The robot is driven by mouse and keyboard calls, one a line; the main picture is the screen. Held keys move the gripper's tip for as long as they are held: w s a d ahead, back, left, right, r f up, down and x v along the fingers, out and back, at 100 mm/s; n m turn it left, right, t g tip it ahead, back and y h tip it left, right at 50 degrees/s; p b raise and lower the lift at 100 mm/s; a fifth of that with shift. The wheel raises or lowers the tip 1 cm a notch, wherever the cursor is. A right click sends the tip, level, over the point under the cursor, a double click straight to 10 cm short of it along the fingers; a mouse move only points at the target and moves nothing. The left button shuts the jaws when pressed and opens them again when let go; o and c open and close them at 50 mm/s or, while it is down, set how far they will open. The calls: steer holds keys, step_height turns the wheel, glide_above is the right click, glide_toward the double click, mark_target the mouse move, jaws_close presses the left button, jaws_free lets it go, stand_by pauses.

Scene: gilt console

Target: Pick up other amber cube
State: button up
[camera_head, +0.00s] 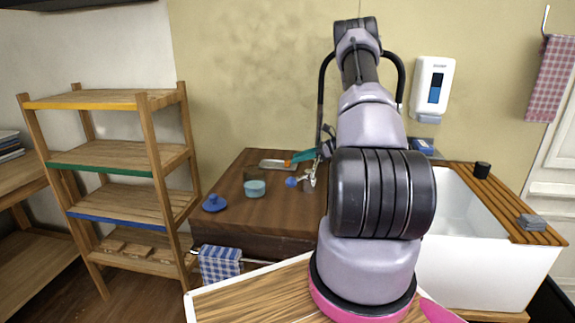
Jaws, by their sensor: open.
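A small orange-amber piece (287,163) shows at the right end of a shallow metal tray (268,164) at the back of the dark wooden counter. It is too small to tell if it is a cube. No second amber cube can be made out. My gripper (318,153) is at the back of the counter, to the right of the tray, mostly hidden behind my arm. It is open. A teal piece (303,156) lies between it and the amber piece; I cannot tell whether they touch.
A light blue bowl (255,189), a blue lid (215,203) and a blue-and-silver item (292,182) stand on the counter (235,225). A white sink (490,265) is at right, with a slatted wooden board (495,203). A wooden shelf (115,155) stands at left. The counter's front middle is clear.

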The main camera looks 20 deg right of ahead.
mark_target(287, 161)
steer(key=x, duration=0.5)
steer(key=shift+w+f, duration=0.1)
steer(key=shift+w, duration=0.1)
steer(key=shift+c, duration=0.3)
jaws_close()
